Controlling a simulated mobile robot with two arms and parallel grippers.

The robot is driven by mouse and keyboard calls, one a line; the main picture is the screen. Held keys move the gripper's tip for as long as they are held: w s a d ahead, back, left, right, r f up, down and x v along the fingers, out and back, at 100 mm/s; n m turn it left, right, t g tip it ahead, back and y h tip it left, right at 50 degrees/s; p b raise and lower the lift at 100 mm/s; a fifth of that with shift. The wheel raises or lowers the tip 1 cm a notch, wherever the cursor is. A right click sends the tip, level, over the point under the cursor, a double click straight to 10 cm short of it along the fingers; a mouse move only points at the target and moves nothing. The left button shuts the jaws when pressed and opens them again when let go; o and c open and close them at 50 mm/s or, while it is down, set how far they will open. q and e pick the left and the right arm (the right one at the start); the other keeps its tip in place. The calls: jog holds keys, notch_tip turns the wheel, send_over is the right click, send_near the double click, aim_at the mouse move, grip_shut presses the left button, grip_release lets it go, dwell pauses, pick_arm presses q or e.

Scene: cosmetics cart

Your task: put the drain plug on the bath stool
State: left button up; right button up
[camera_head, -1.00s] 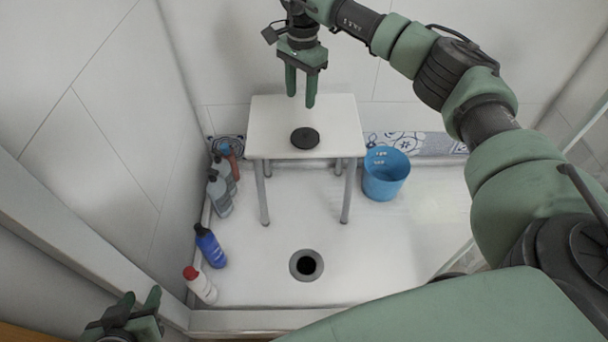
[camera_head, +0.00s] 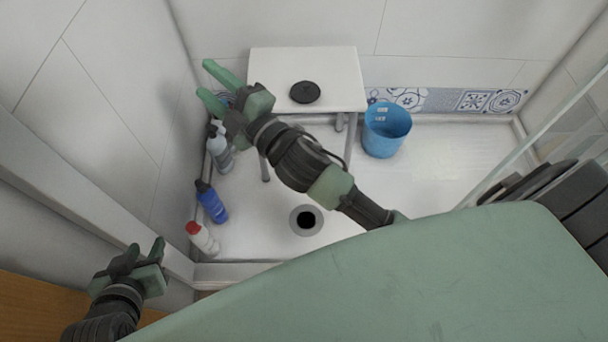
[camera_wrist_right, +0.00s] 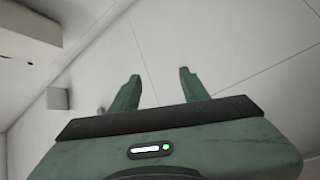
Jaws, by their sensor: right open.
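The drain plug (camera_head: 305,92), a flat black disc, lies on the white top of the bath stool (camera_head: 340,65) in the head view. My right gripper (camera_head: 204,78) is open and empty, just left of the stool, with its fingers pointing left. In the right wrist view its two fingers (camera_wrist_right: 158,82) are apart with only pale wall tiles beyond. My left gripper (camera_head: 147,246) is at the lower left, away from the stool, with its fingers apart and nothing between them. My right arm hides part of the stool's legs.
A blue bucket (camera_head: 386,132) stands right of the stool. Grey (camera_head: 219,155), blue (camera_head: 211,203) and white red-capped (camera_head: 202,238) bottles line the left wall. A round floor drain (camera_head: 306,220) lies in front of the stool. A glass panel (camera_head: 530,135) borders the right side.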

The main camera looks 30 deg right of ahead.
jog(key=s+d+f+m+g+h, duration=0.2)
jog(key=s+d+f+m+g, duration=0.2)
jog(key=s+f+m, duration=0.3)
jog(key=s+d+f+m+g+h, duration=0.3)
jog(key=s+d+f+m+g, duration=0.2)
jog(key=s+f, duration=0.4)
jog(key=s+d+m, duration=0.1)
jog(key=m, duration=0.1)
jog(key=shift+s+f+m, duration=0.25)
jog(key=shift+f+m, duration=0.05)
jog(key=shift+w, duration=0.1)
jog(key=shift+c, duration=1.1)
jog(key=shift+w+p, duration=0.1)
jog(key=shift+p, duration=0.95)
